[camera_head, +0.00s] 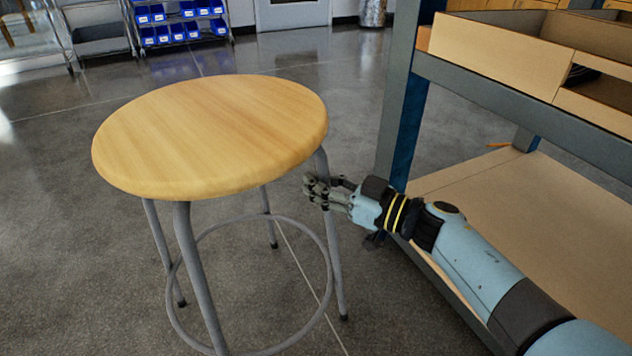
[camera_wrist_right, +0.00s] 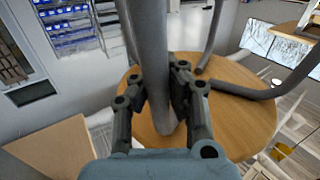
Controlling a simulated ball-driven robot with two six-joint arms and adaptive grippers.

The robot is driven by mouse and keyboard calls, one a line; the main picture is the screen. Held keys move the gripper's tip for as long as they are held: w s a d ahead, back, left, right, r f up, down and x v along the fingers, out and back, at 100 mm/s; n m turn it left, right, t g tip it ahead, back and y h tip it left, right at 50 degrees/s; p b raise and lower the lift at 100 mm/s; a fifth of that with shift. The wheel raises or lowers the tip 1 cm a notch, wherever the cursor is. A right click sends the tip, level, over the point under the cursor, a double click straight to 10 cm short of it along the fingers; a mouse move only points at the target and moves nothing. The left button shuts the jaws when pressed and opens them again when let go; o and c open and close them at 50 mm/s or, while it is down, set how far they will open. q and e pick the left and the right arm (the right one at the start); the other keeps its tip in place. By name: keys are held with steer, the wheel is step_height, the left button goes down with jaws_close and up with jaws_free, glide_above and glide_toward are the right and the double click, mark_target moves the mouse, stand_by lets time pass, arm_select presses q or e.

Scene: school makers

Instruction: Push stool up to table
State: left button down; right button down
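The stool has a round wooden seat (camera_head: 210,130) and grey metal legs with a ring, and stands upright on the floor. The table (camera_head: 520,108), with a blue-grey frame and a wooden lower shelf, is at the right, a gap away from the seat. My right gripper (camera_head: 318,190) is at the stool's right-hand leg, below the seat rim. In the right wrist view, the leg (camera_wrist_right: 150,45) runs between the two fingers (camera_wrist_right: 157,95), which close on it from both sides. The seat (camera_wrist_right: 240,120) shows behind them. My left gripper is not in view.
Wooden trays (camera_head: 500,50) sit on the table top. A rack with blue bins (camera_head: 180,25) and a metal bin (camera_head: 373,12) stand far back. The grey floor left of and behind the stool is clear. My right arm passes over the lower shelf (camera_head: 500,185).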

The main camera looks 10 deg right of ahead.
steer(key=c, duration=1.4)
jaws_free()
steer(key=v, duration=1.2)
